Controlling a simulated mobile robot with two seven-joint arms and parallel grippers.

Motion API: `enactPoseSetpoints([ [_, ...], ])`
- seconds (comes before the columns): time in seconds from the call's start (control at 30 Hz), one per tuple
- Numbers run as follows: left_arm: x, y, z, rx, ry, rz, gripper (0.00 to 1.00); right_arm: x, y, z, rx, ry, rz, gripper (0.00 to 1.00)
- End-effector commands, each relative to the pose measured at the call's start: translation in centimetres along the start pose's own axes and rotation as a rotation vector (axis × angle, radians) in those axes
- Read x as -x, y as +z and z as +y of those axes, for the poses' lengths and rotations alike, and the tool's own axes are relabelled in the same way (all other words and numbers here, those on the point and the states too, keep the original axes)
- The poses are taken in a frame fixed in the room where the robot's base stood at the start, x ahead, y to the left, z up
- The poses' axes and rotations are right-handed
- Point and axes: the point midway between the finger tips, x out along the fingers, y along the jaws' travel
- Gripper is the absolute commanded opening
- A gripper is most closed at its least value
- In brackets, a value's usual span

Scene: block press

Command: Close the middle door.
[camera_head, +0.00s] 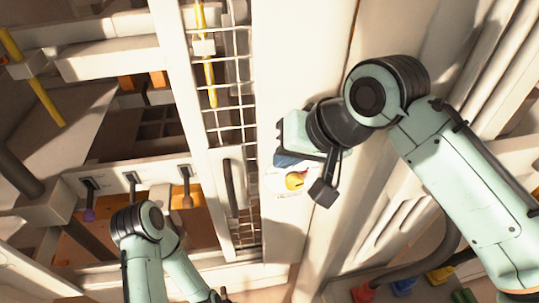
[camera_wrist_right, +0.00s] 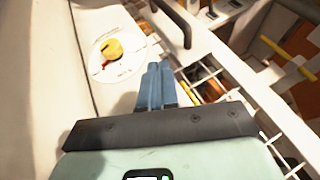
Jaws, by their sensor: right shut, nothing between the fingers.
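A white-framed door (camera_head: 196,120) with a wire-mesh panel runs down the middle of the head view, likely the middle door. A dark bar handle (camera_head: 230,187) is on it, and the handle also shows at the top of the wrist view (camera_wrist_right: 172,20). I cannot tell how far the door stands open. My right gripper (camera_head: 286,160) is shut and empty, in front of the white panel, to the right of the mesh and handle. Its blue fingers (camera_wrist_right: 156,85) point toward the mesh edge, apart from the handle. My left arm shows at lower left; its gripper is not clearly visible.
A yellow knob (camera_head: 294,180) on a white dial plate sits just below my right gripper. The machine interior at left holds a row of small levers (camera_head: 132,180) and yellow rods (camera_head: 38,92). Coloured buttons (camera_head: 404,287) are at bottom right.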

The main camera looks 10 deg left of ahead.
Motion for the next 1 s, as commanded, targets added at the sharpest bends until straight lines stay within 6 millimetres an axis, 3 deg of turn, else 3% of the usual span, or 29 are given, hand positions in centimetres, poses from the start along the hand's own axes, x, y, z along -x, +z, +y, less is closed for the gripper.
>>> enactPoseSetpoints([
  [0.47, -0.8, 0.8, -0.5, 0.002, -0.003, -0.009, 1.00, -9.5, 0.1, 0.1, 0.001, 0.002, -0.004, 0.00],
  [0.7, 0.2, -0.3, 0.2, -0.002, 0.002, 0.004, 1.00, -11.1, 0.0, -2.7, 0.003, 0.000, 0.002, 0.00],
  [1.0, 0.2, -0.3, 0.2, -0.002, 0.002, 0.005, 1.00, -11.6, 0.2, -3.3, 0.001, 0.000, 0.001, 0.00],
])
